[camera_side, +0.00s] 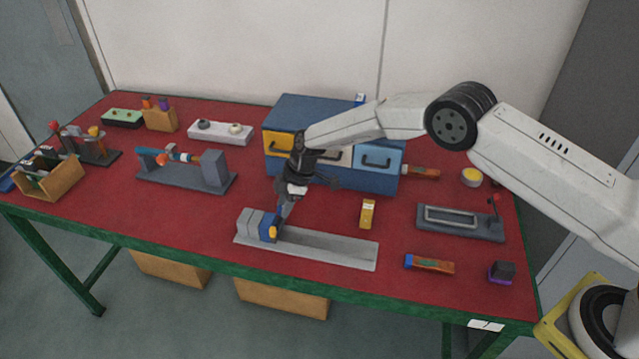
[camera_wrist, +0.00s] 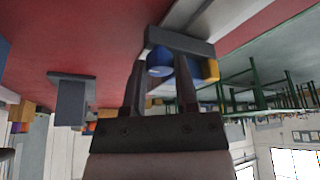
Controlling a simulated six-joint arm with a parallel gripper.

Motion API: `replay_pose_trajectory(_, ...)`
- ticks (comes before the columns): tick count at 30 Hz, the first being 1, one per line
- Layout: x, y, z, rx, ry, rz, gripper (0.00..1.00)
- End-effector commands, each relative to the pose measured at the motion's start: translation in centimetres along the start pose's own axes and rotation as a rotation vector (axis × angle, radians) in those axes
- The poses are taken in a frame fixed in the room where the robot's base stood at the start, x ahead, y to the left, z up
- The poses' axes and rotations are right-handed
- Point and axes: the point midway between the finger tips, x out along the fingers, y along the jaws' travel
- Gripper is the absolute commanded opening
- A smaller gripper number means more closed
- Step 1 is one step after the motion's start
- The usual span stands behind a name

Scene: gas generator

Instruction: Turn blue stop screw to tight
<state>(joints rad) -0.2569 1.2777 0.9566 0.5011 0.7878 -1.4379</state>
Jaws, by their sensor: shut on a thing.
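A grey rail fixture (camera_side: 310,248) lies near the table's front edge with grey blocks and a blue block (camera_side: 266,228) at its left end. A yellow knob (camera_side: 273,233) sits on the blue block's front side. My gripper (camera_side: 279,217) points down at the blue block from above right. In the wrist view, my gripper (camera_wrist: 160,78) has its two fingers on either side of the round blue stop screw (camera_wrist: 160,71), in front of a grey block (camera_wrist: 180,42). It is shut on the screw. The screw is hidden by my fingers in the side view, and its tightness cannot be told.
A yellow block (camera_side: 367,214) stands behind the rail's right part. A blue drawer cabinet (camera_side: 340,112) stands behind my gripper. A grey fixture (camera_side: 185,175) is at left, and a grey frame (camera_side: 460,222) at right. Red table surface is clear left of the rail.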

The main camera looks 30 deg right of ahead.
Motion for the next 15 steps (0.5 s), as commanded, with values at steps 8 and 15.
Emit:
replay_pose_trajectory(8, -0.02, 0.01, -0.07, 0.0, 0.001, 0.0, 0.73)
replay_pose_trajectory(15, -0.05, 0.01, -0.04, 0.0, 0.001, 0.0, 0.73)
